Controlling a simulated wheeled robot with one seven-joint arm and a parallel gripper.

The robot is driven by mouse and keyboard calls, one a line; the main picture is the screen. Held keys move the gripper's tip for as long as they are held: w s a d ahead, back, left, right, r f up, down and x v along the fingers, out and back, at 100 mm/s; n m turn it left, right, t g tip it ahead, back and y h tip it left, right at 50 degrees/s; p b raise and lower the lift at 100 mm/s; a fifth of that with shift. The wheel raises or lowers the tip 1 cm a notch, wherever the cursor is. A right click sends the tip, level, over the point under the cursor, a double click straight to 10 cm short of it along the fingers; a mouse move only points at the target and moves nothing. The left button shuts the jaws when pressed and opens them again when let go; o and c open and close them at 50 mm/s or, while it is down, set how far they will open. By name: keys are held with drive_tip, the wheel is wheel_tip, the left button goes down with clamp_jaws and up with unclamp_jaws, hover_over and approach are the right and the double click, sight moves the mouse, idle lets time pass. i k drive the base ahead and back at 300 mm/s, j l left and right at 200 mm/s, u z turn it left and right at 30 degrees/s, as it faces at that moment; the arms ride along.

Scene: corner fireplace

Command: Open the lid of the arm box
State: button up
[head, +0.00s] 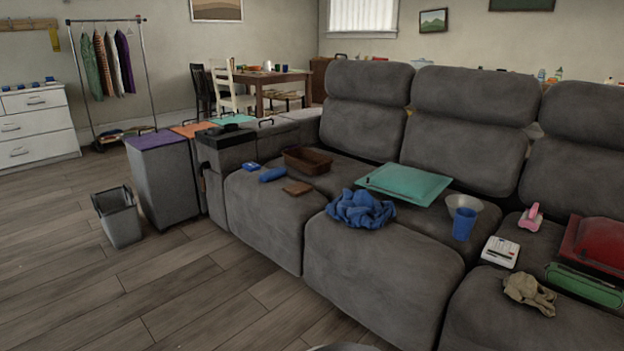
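The grey sofa (375,270) fills the middle and right of the head view. The arm box appears to be its left arm, a dark box-shaped armrest (232,156) with a flat black top (226,137) that looks closed. A raised dark piece sits on that top, too small to make out clearly. The inside of the box is hidden. My gripper is not in view.
An open grey bin (118,217) stands on the floor at left. The wooden floor (170,290) in front is clear.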

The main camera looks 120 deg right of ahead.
sight(263, 127)
drive_tip(key=z, duration=3.85)
